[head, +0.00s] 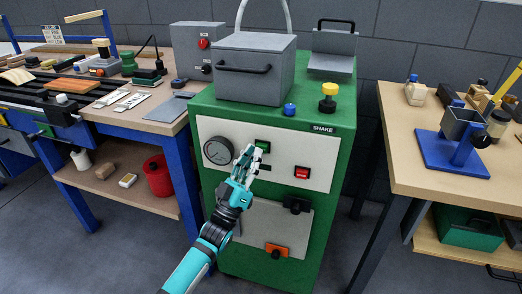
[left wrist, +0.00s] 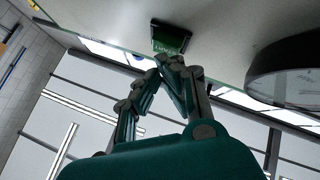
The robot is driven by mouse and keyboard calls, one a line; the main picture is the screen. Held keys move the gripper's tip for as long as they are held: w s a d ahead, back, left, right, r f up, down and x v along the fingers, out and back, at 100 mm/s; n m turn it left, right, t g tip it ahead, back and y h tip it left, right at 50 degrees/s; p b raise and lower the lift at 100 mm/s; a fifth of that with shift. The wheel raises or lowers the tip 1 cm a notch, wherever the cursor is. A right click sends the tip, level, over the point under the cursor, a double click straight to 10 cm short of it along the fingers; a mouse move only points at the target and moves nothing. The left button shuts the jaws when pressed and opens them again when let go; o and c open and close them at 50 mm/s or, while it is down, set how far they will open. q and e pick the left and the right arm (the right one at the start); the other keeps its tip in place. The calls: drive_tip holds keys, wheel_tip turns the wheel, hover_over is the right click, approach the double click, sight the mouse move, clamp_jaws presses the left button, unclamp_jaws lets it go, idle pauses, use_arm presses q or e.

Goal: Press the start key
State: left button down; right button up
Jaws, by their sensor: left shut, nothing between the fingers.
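The green start key (head: 263,146) sits on the pale panel of the green machine (head: 334,185), right of the round gauge (head: 217,151). It also shows in the left wrist view as a green block (left wrist: 171,38) just beyond the fingertips. My left gripper (head: 252,152) is shut and empty, its fingertips close beside the green key, partly in front of the panel. Whether the tips touch the key cannot be told. The gauge also shows at the right of the left wrist view (left wrist: 285,72). My right gripper is not in view.
A red key (head: 302,172) is right on the same panel. Below are a black knob (head: 296,205) and an orange latch (head: 277,251). A grey lidded box (head: 256,68) stands on top. Wooden benches flank the machine, with floor gaps between.

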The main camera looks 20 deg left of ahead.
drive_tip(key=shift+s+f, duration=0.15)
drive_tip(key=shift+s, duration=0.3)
use_arm(q)
drive_tip(key=shift+w, duration=0.1)
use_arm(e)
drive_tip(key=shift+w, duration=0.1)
